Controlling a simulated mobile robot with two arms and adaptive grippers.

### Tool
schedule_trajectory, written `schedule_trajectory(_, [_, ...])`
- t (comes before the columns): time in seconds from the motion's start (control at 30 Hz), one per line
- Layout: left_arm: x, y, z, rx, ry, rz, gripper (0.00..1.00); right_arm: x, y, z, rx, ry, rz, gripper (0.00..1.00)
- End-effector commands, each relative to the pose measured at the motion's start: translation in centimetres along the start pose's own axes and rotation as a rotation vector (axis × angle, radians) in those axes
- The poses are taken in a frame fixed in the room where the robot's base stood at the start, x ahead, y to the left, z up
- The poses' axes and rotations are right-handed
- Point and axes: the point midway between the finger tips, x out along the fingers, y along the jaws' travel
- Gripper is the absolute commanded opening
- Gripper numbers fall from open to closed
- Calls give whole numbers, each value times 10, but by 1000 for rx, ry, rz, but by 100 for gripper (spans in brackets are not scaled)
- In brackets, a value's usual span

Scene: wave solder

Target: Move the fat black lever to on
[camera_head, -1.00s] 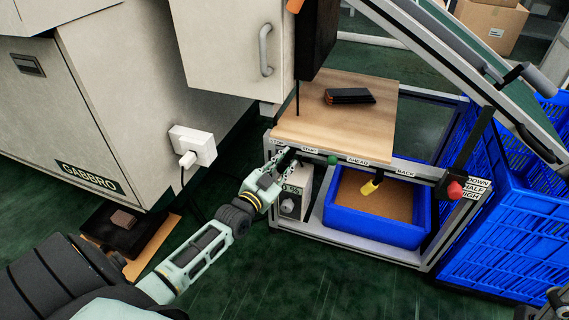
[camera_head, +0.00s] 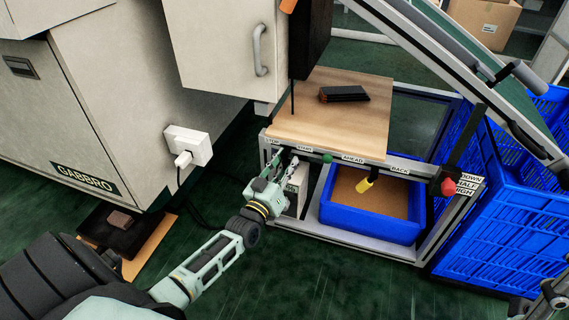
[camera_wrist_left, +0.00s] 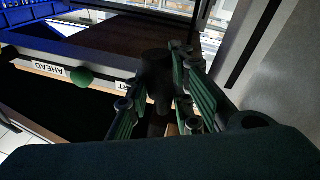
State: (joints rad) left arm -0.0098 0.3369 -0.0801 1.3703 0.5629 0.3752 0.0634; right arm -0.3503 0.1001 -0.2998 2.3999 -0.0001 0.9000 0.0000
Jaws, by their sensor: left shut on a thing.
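The fat black lever (camera_wrist_left: 155,75) shows in the left wrist view as a thick dark knob between my left gripper's fingers. My left gripper (camera_head: 284,170) is shut on it at the left end of the front rail (camera_head: 330,157), below the wooden top. The lever is mostly hidden by the fingers in the head view. The rail carries small labels; AHEAD and BACK are readable, and the label near the gripper is only partly legible. Grey parts at the lower right edge may belong to my right arm; its jaws are not clear.
A blue bin (camera_head: 372,232) stands below. A white cabinet (camera_head: 220,50) hangs above left. Blue crates (camera_head: 510,215) stand at the right.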

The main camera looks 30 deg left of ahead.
Motion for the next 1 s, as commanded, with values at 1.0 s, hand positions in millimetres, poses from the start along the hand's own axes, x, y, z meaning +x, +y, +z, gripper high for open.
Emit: schedule_trajectory(1.0, [0,8,2,-170,30,-12,29,2,0,0,0,0,0,40])
